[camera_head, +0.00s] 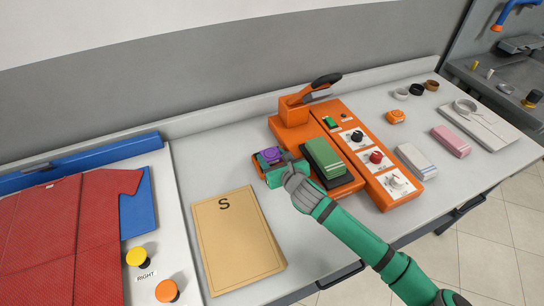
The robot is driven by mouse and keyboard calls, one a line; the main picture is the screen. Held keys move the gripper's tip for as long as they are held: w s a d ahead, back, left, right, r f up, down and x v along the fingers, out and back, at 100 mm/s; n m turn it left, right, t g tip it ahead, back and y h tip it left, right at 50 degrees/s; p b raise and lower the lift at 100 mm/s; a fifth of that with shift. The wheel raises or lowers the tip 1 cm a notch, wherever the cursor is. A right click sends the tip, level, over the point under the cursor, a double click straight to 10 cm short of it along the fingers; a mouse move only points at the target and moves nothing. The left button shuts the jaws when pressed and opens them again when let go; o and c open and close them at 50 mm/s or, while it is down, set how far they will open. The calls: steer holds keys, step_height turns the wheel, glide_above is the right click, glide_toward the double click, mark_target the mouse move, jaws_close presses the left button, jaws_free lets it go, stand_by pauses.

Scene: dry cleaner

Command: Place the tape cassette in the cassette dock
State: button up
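A small purple block with a round mark on top, which looks like the tape cassette (271,155), is at the left end of the orange machine (290,133). An orange-edged holder there, likely the cassette dock (257,165), shows partly around it. My gripper (274,171) is right at the purple cassette, on its near side. The hand hides the fingertips and the near part of the dock. I cannot tell whether the fingers grip the cassette or whether it is fully seated.
A green stack (324,157) sits on the machine's dark plate just right of my gripper. A similar orange block (396,116) lies farther right, near pink (451,141) and white (416,160) packs. A tan "S" folder (237,240) lies front left.

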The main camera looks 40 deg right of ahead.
steer(key=o, duration=0.4)
steer(key=shift+s+r, duration=0.2)
steer(key=v, duration=1.1)
steer(key=shift+s+a+r, duration=0.1)
steer(key=shift+s+a, duration=0.1)
steer(key=shift+s, duration=0.1)
